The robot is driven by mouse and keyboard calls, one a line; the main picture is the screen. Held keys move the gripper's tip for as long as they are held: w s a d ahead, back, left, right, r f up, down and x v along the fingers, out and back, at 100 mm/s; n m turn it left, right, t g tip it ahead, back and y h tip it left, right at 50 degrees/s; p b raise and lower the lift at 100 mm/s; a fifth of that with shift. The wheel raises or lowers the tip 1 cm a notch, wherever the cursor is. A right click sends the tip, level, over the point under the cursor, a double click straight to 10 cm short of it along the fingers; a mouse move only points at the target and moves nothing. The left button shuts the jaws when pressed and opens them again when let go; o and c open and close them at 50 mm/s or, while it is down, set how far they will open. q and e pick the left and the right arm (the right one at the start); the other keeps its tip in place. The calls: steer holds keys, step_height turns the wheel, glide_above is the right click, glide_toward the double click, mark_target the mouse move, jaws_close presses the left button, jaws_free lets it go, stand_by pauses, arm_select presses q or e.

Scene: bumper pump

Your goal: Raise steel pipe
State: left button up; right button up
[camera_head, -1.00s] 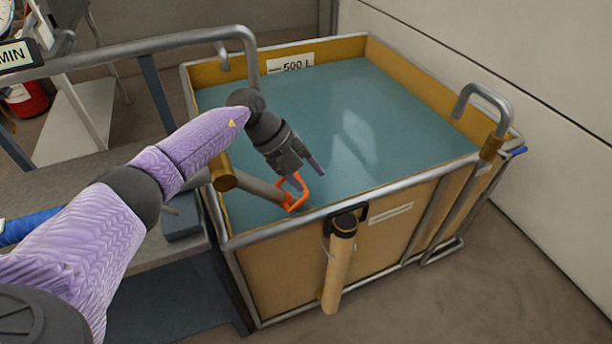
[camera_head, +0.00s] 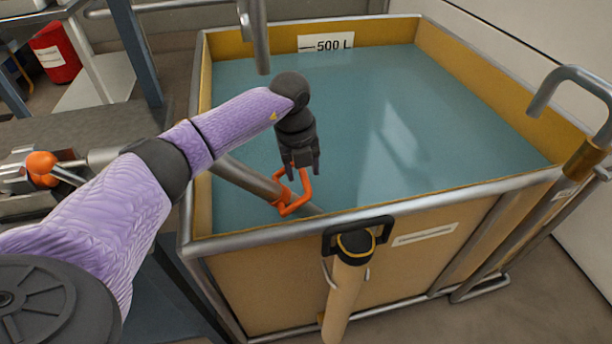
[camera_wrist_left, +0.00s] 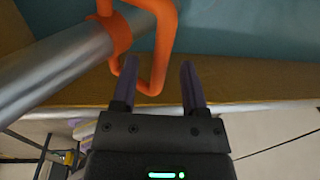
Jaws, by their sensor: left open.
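The steel pipe (camera_head: 246,179) slants over the near left corner of the water tank, its lower end running down toward the water by the near wall. An orange loop handle (camera_head: 281,208) is clamped around it. My left gripper (camera_head: 303,175) points down just above the handle, fingers open. In the left wrist view the pipe (camera_wrist_left: 55,68) lies at the left, and the handle's loop (camera_wrist_left: 168,45) reaches down to the space between the fingertips (camera_wrist_left: 158,72). I cannot tell whether a finger touches the handle. My right gripper is not in view.
The yellow tank (camera_head: 270,290) has a metal rim and a "500 L" label (camera_head: 326,43). A tan cylinder (camera_head: 345,285) hangs on its front wall. A bent grey pipe (camera_head: 575,75) stands at the right. A bench with an orange-knobbed fitting (camera_head: 40,163) is at the left.

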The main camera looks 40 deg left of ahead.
arm_select(q)
steer(key=shift+f, duration=0.15)
steer(key=shift+c, duration=0.3)
jaws_close()
stand_by(1.1)
